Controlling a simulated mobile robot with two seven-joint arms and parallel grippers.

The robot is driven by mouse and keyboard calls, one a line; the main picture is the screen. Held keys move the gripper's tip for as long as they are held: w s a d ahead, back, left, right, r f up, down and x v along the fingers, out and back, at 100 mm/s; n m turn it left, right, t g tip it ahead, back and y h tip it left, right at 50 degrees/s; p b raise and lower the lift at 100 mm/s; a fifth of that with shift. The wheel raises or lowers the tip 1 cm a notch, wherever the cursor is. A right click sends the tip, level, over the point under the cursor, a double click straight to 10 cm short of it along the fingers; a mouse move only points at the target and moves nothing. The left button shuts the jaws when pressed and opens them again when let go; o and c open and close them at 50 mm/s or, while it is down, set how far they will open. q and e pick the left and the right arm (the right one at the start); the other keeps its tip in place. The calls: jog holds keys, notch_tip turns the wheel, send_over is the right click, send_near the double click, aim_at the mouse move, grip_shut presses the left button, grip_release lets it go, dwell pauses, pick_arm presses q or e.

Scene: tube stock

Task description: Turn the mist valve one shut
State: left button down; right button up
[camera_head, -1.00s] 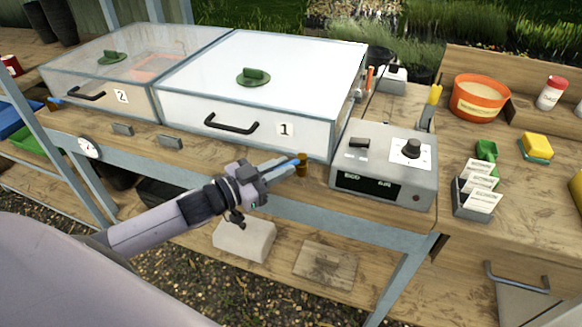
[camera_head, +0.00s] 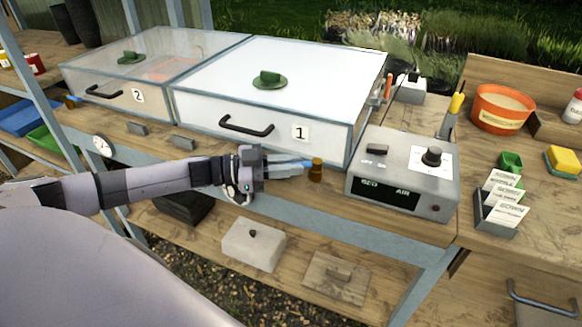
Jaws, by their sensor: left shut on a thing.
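The mist valve one has a brass body (camera_head: 316,171) at the front edge of the bench, below the box marked 1. Its blue lever (camera_head: 297,163) points left from the brass body in the picture. My left gripper (camera_head: 288,168) is shut on the lever, just left of the body. The fingers partly hide the lever. My right gripper is not in view.
Box 1 (camera_head: 345,138) and box 2 (camera_head: 72,75) stand behind the valve. A grey control unit (camera_head: 405,201) sits close at its right. A lower shelf holds a pale block (camera_head: 265,246). Another blue-levered valve (camera_head: 73,102) is by box 2.

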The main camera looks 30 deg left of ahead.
pick_arm(q)
jog(key=c, duration=1.1)
grip_release()
jog(key=shift+b+v, duration=0.4)
jog(key=shift+v, duration=3.15)
